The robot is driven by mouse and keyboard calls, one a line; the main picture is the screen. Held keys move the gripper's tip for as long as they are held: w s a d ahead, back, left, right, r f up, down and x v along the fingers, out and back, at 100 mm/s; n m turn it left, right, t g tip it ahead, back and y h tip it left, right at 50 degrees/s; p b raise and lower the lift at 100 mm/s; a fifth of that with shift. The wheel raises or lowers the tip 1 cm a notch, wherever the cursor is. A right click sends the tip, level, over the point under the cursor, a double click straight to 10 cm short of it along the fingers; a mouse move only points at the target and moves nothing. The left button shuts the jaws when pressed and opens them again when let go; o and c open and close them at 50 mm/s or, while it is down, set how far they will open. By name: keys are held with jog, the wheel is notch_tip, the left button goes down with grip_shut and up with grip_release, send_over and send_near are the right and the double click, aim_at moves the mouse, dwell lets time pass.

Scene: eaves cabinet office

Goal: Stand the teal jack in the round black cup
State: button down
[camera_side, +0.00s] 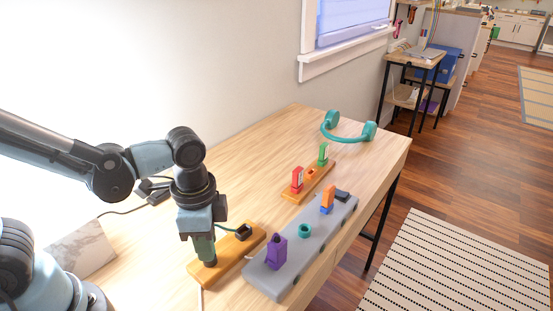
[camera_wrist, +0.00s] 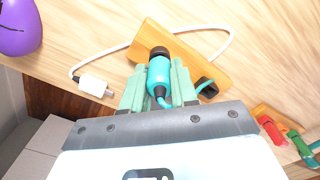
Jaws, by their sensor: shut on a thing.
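My gripper (camera_side: 208,255) points down over the left end of an orange wooden block (camera_side: 247,247). It is shut on the teal jack (camera_wrist: 160,78), with one finger on each side in the wrist view (camera_wrist: 158,88). The round black cup (camera_wrist: 158,52) shows at the jack's far end and lines up with it. I cannot tell whether the jack's tip is inside the cup or just above it. A teal cord runs from the jack toward a square black cup (camera_side: 243,232) on the block's other end, also in the wrist view (camera_wrist: 207,88).
A grey block (camera_side: 262,281) stands close on the right, with a purple piece (camera_side: 277,251), a teal ring (camera_side: 305,230) and an orange-blue piece (camera_side: 327,199). Another wooden block (camera_side: 292,194) holds red and green pieces. A white cable plug (camera_wrist: 95,85) lies nearby. Teal headphones (camera_side: 346,128) lie farther back.

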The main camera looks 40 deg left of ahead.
jog(key=shift+f, duration=0.4)
jog(key=c, duration=0.8)
grip_release()
jog(key=shift+r, duration=6)
jog(key=shift+w+a+f+n+t, duration=0.45)
jog(key=shift+w+a+n+t, duration=0.2)
jog(key=shift+a+n+t, duration=0.7)
jog(key=shift+w+a+f+n+t, duration=0.55)
jog(key=shift+a+n+t, duration=0.5)
jog(key=shift+a+n, duration=0.6)
jog(key=shift+w+a+f+n+t, duration=0.35)
jog(key=shift+w+a+n+t, duration=0.35)
jog(key=shift+a+n+t, duration=0.8)
